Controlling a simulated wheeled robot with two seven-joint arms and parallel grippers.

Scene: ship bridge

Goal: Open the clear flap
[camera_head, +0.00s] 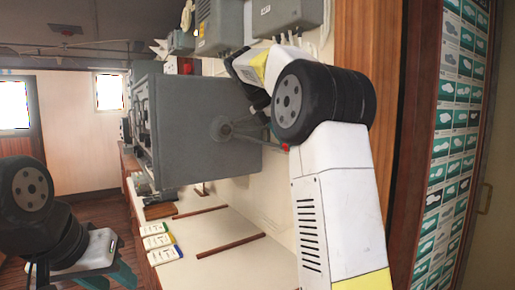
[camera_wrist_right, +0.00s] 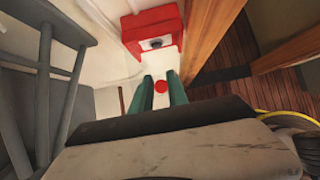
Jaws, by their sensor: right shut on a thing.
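In the right wrist view, a red box (camera_wrist_right: 153,32) with a dark round part on its face stands above a pale panel.
A large grey cabinet (camera_head: 205,135) stands left of my right arm. Grey boxes (camera_head: 285,12) are on the wall above. A pale counter (camera_head: 235,255) with small booklets (camera_head: 158,241) lies below. A wooden post (camera_head: 385,100) and a card-covered board (camera_head: 455,140) are at the right.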

